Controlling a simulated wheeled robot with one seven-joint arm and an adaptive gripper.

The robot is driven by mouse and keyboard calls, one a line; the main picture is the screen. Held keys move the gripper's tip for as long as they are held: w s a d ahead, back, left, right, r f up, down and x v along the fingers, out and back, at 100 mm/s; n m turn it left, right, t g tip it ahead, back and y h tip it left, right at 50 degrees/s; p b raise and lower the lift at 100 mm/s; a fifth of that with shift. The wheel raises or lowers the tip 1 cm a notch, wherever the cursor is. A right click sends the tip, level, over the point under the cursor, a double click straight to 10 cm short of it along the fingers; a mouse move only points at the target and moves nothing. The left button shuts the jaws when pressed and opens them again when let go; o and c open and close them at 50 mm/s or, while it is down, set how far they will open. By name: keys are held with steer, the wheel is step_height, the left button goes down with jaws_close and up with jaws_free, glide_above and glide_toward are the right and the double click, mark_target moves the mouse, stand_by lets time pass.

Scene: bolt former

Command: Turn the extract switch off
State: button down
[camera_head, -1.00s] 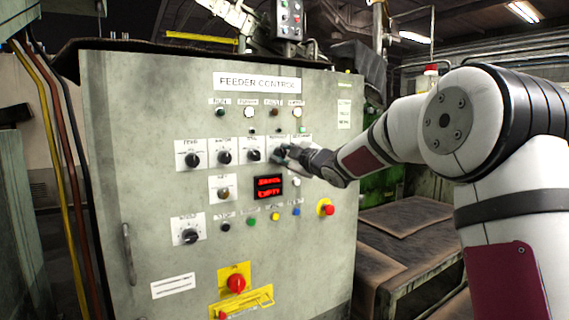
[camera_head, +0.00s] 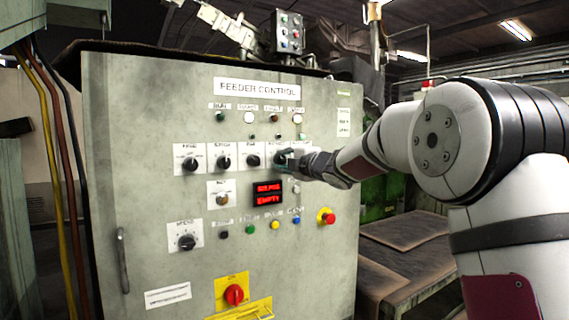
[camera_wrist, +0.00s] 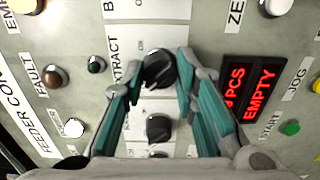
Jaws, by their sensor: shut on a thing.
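The extract switch is a black rotary knob (camera_wrist: 160,68) on a white plate beside the label EXTRACT in the wrist view. My gripper (camera_wrist: 160,72) is shut on this knob, with one teal finger on each side of it. The pointer line on the knob is hard to read. In the head view my gripper (camera_head: 288,160) is at the right part of the upper knob row on the feeder control cabinet (camera_head: 130,130), and it hides much of the switch there.
More black knobs (camera_head: 223,162) stand to the left in the same row. A red display (camera_head: 268,193) sits just below my gripper, reading EMPTY on its lower line. Coloured buttons (camera_head: 250,229) and a red emergency stop (camera_head: 327,217) lie lower. A bench (camera_head: 400,250) stands right of the cabinet.

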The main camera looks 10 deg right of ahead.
steer(key=shift+f, duration=0.1)
steer(key=c, duration=1.3)
jaws_free()
steer(key=v, duration=1.2)
